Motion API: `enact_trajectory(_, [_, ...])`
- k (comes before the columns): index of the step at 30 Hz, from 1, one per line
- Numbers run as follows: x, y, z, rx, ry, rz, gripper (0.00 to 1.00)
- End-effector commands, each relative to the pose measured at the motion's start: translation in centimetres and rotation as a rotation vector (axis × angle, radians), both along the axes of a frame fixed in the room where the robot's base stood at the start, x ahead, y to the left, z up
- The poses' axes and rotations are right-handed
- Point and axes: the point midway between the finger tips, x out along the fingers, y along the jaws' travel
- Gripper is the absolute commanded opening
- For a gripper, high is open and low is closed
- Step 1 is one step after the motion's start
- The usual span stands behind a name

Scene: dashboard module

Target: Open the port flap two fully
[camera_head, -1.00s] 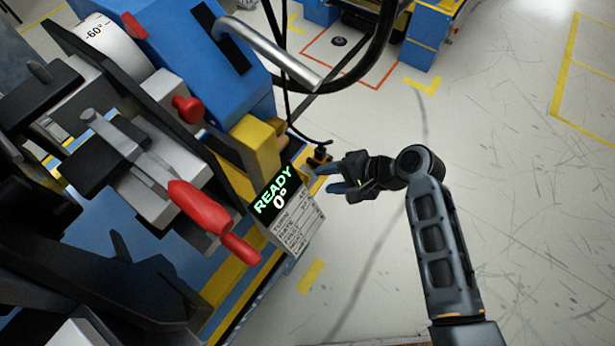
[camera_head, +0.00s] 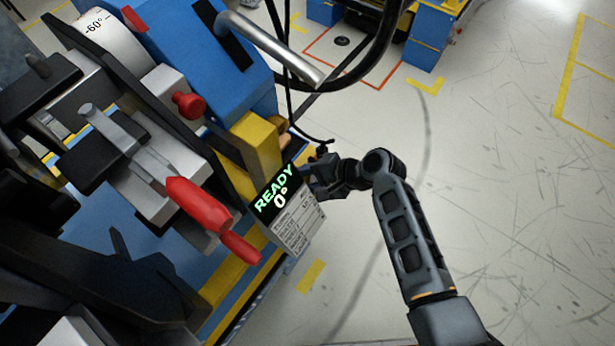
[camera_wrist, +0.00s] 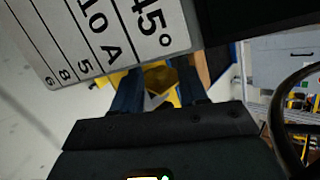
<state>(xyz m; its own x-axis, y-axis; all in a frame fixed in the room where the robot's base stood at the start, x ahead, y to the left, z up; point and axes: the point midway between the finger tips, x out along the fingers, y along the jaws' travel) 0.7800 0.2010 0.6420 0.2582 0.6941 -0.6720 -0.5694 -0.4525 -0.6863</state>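I cannot make out a port flap for certain in either view. My gripper (camera_head: 312,178) is beside the machine's right side in the head view, its fingertips hidden behind the READY 0° panel (camera_head: 288,212). In the wrist view my gripper (camera_wrist: 158,88) shows two blue fingers apart, with a yellow and brown part (camera_wrist: 160,76) of the machine beyond the gap. I cannot tell whether the fingers touch it. The gap itself looks empty. The panel's printed label also shows close above the fingers in the wrist view (camera_wrist: 85,40).
A yellow block (camera_head: 258,142), a red knob (camera_head: 188,105) and red-handled clamp (camera_head: 200,205) stand on the machine. Open floor (camera_head: 500,180) lies to the right.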

Motion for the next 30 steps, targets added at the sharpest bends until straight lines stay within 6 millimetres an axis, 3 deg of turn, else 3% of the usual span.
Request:
enact_trajectory(2, [-0.01,-0.01,0.0,0.0,0.0,0.0,0.35])
enact_trajectory(13, [-0.02,-0.04,0.0,0.0,0.0,0.0,0.0])
enact_trajectory(30, [-0.61,0.41,-0.11,-0.072,-0.092,0.0,0.0])
